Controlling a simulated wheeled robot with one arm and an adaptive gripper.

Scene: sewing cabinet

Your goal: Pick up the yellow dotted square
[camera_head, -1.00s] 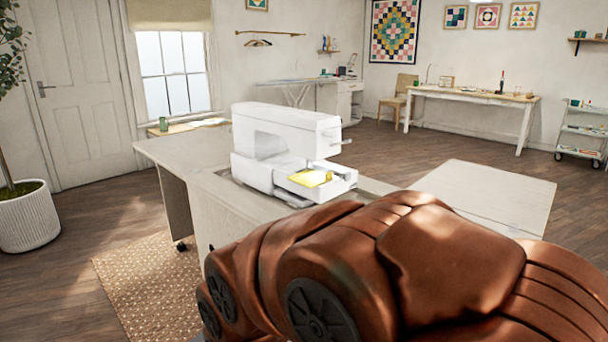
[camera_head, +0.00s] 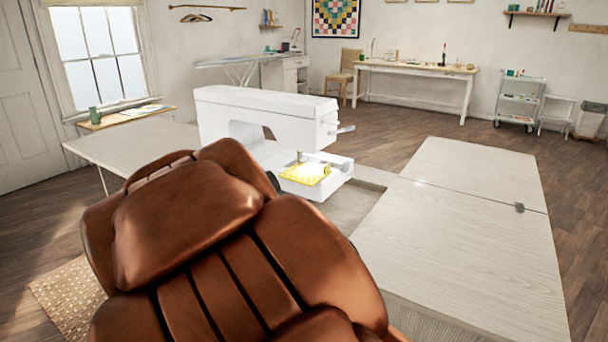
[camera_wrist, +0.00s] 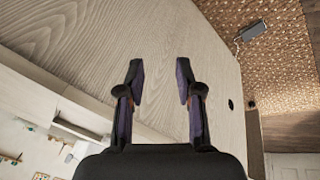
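The yellow dotted square (camera_head: 306,172) lies on the bed of the white sewing machine (camera_head: 262,118), under the needle area, in the head view. It looks like a small stack of fabric with a paler patch on top. My gripper (camera_wrist: 160,75) shows in the wrist view with its two dark fingers apart and nothing between them. A pale wood cabinet surface lies beyond the fingers. The yellow square is not seen in the wrist view.
The sewing machine sits in a recess of the pale cabinet (camera_head: 455,255), whose right-hand top is clear. A green cup (camera_head: 94,115) stands on a small table by the window. A desk (camera_head: 415,70), a chair (camera_head: 340,75) and a cart (camera_head: 520,100) stand far back.

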